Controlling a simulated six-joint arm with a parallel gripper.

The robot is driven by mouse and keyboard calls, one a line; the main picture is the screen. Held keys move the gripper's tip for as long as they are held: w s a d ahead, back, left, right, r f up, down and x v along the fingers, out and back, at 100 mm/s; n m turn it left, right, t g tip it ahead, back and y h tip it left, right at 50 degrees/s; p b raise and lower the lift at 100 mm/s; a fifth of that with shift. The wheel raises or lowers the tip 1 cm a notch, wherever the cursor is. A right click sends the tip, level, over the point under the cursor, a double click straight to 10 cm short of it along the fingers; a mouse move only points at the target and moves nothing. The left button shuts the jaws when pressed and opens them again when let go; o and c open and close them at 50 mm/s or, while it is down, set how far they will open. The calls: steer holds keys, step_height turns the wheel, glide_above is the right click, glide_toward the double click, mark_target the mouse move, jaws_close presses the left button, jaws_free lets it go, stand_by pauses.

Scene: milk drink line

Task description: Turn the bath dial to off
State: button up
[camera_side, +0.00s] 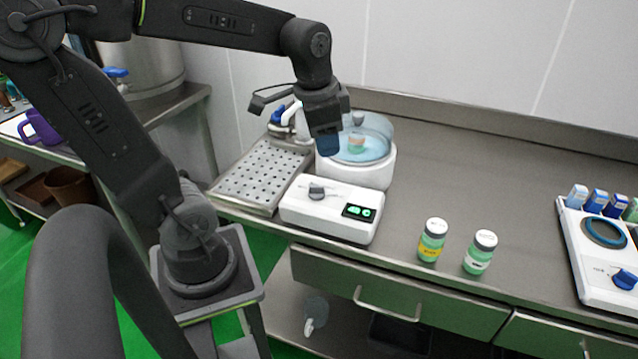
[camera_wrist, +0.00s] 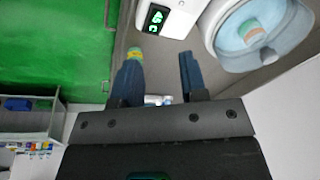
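The bath (camera_side: 372,174) is a white round base with a clear bowl of water, and a small jar (camera_side: 356,143) stands in it. In front of it is a white control box (camera_side: 330,212) with a grey dial (camera_side: 317,190) and a lit green display (camera_side: 358,212), too small to read surely. My gripper (camera_side: 328,146) has blue fingers and hangs near the bowl's left side, above and behind the dial. In the wrist view my gripper (camera_wrist: 160,70) is open and empty. The box's display end (camera_wrist: 160,16) shows there; the dial does not.
Two green jars, one with a yellow label (camera_side: 432,241) and one with a white label (camera_side: 480,252), stand right of the box. A perforated metal tray (camera_side: 262,177) lies to the left. A white station (camera_side: 597,255) with several vials is far right.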

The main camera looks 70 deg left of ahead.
steer(key=m+g, duration=0.2)
glide_above(319, 186)
step_height(319, 186, down, 3)
steer(key=shift+h, duration=0.4)
step_height(319, 186, down, 13)
steer(key=shift+f, duration=0.2)
jaws_close()
